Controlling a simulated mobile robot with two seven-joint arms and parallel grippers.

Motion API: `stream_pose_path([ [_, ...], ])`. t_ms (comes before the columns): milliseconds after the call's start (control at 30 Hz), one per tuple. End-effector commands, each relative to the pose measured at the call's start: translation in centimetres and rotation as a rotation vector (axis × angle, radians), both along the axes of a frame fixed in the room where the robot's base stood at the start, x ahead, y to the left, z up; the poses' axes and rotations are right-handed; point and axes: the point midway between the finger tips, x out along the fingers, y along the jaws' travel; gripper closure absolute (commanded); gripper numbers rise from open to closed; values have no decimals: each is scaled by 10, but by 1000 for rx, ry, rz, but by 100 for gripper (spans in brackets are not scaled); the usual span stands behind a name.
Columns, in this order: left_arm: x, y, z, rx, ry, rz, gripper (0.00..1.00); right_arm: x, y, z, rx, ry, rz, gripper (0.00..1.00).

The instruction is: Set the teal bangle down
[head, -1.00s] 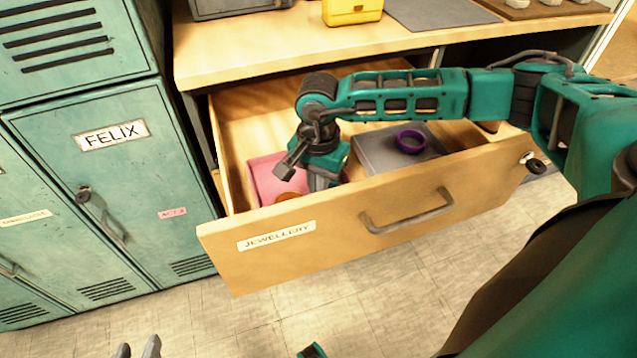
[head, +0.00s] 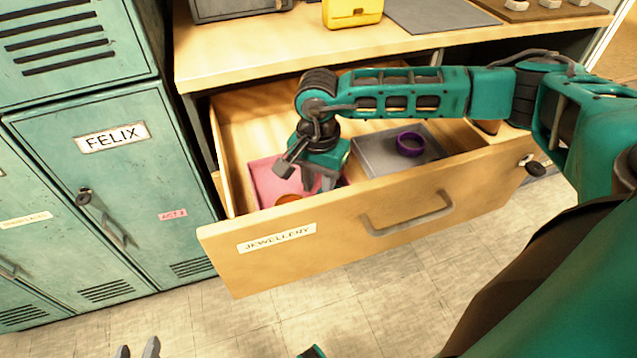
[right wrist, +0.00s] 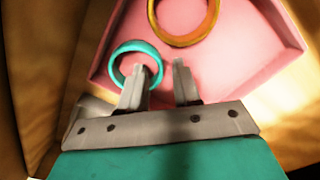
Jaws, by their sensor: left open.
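The teal bangle (right wrist: 125,51) is at the pink tray (right wrist: 225,75), one side of its ring between my right fingers in the right wrist view. My right gripper (right wrist: 160,78) is open, with a clear gap between its fingers; its left finger overlaps the ring. In the head view my right gripper (head: 318,184) is low over the pink tray (head: 266,176) in the open drawer, and the teal bangle cannot be made out. My left gripper (head: 137,347) is open and empty at the bottom edge, above the floor.
An orange bangle (right wrist: 188,40) lies in the pink tray beside the teal one. A grey tray (head: 375,153) with a purple bangle (head: 410,144) is to its right. The drawer front (head: 345,222) stands near my right gripper. Green lockers (head: 110,190) are at left.

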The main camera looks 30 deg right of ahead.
Motion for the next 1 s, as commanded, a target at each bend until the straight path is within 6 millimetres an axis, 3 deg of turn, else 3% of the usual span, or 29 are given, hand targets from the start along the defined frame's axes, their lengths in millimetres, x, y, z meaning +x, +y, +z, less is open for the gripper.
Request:
stream_pose_path([
  [300, 0, -2, 14, -7, 0, 4, 57, 1, 0, 71, 0, -4, 1, 68],
  [500, 0, -2, 18, -7, 1, 4, 57, 0, 0, 101, 0, -2, 0, 68],
  [1000, -1, 1, 18, 3, 1, -2, 57, 0, 0, 110, 0, -1, 0, 68],
])
